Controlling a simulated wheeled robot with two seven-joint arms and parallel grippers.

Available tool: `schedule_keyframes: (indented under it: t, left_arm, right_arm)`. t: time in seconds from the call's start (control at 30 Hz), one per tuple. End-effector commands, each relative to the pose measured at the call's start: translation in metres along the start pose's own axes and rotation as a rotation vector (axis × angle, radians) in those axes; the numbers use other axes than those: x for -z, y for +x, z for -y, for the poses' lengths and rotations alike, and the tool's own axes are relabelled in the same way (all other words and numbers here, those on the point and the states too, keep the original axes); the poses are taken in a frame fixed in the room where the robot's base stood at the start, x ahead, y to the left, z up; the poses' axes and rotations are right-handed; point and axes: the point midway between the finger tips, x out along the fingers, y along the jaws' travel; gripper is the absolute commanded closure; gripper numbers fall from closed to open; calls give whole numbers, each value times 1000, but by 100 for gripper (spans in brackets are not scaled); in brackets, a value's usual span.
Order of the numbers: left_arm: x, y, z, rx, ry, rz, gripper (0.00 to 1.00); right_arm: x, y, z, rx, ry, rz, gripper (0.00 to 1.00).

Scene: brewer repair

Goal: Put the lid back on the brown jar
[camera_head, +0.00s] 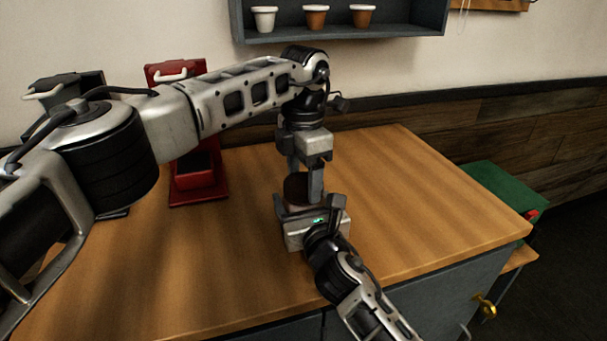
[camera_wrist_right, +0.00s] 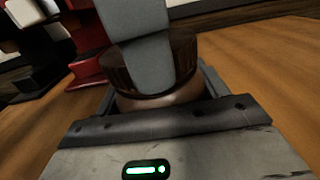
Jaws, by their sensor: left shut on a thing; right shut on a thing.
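The dark brown lid (camera_head: 297,188) is between the fingers of my left gripper (camera_head: 304,183), which points straight down over the table and is shut on it. My right gripper (camera_head: 308,209) is low at the table and shut on the brown jar, whose pinkish-brown body (camera_wrist_right: 160,101) shows in the right wrist view. There the ribbed lid (camera_wrist_right: 184,55) is directly above the jar, upright, with no clear gap between them. A grey left finger covers the lid's middle. I cannot tell whether the lid is fully seated. Most of the jar is hidden by my right gripper.
A red brewer (camera_head: 197,170) stands at the back left of the wooden table (camera_head: 400,200), with a grey machine (camera_head: 62,92) left of it. A wall shelf (camera_head: 340,35) holds three small pots. The table's right side is clear. A green box (camera_head: 505,195) is beyond its right edge.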

Motion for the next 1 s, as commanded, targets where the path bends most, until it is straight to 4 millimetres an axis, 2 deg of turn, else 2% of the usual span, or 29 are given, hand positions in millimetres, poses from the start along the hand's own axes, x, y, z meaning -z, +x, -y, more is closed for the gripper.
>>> schedule_keyframes:
  t: [0.1,0.8,1.0]
  left_arm:
    - [0,-1,0,-2,300,1,59]
    - [1,0,0,-8,2080,0,59]
    - [1,0,0,-10,2494,-1,59]
  right_arm:
    - [1,0,0,1,0,-3,92]
    - [2,0,0,1,0,-4,92]
    - [2,0,0,1,0,-4,92]
